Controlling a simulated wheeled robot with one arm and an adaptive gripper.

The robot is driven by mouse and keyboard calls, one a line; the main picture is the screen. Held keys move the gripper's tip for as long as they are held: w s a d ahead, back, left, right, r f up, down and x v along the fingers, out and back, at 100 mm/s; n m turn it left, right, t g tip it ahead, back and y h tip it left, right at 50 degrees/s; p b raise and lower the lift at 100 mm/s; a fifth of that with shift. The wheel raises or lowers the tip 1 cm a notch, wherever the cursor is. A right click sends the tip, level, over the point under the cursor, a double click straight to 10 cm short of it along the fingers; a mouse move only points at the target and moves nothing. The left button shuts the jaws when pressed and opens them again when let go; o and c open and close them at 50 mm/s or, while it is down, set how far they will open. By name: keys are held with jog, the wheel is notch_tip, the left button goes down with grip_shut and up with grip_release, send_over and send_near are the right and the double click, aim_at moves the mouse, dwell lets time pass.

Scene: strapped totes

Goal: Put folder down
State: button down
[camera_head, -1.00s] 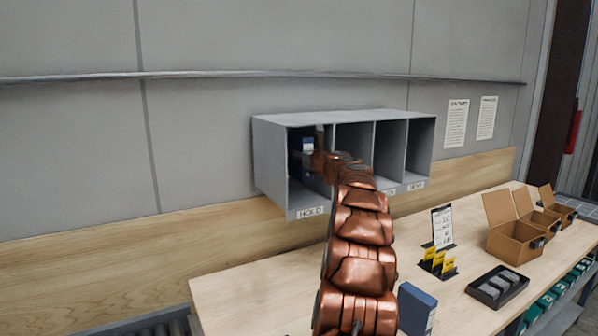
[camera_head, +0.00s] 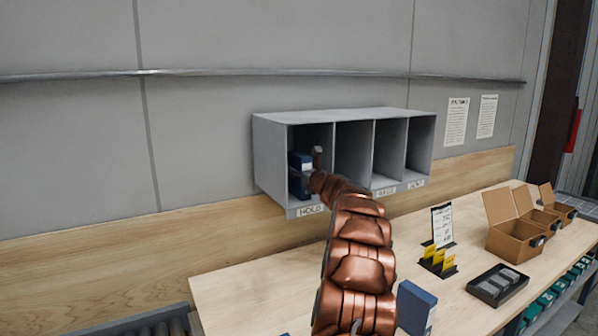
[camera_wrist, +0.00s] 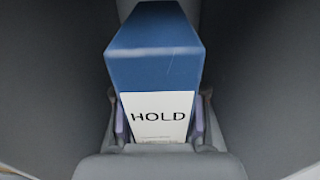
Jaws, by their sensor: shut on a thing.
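The blue folder (camera_head: 300,162) is upright inside the leftmost compartment of the grey sorter (camera_head: 262,165), the one labelled HOLD (camera_head: 311,210). In the wrist view the folder (camera_wrist: 152,60) fills the middle, with a white label reading HOLD facing me. My gripper (camera_wrist: 160,122) is shut on the folder's near end, a finger on each side of the label. In the head view my gripper (camera_head: 308,178) is at the compartment's opening, partly hidden by my copper arm. The folder's base appears near the compartment floor; I cannot tell whether it touches.
The other sorter compartments (camera_head: 390,145) look empty. Below, the wooden table (camera_head: 250,295) holds another blue folder (camera_head: 415,308), yellow cards (camera_head: 438,262), a sign (camera_head: 442,226), a black tray (camera_head: 497,286) and open cardboard boxes (camera_head: 515,240). Compartment walls stand close beside my gripper.

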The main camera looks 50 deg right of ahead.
jog(key=shift+f, duration=0.1)
jog(key=c, duration=0.7)
grip_release()
jog(key=shift+o, duration=0.2)
jog(key=shift+r, duration=0.2)
jog(key=b+v, duration=0.4)
jog(key=v, duration=0.8)
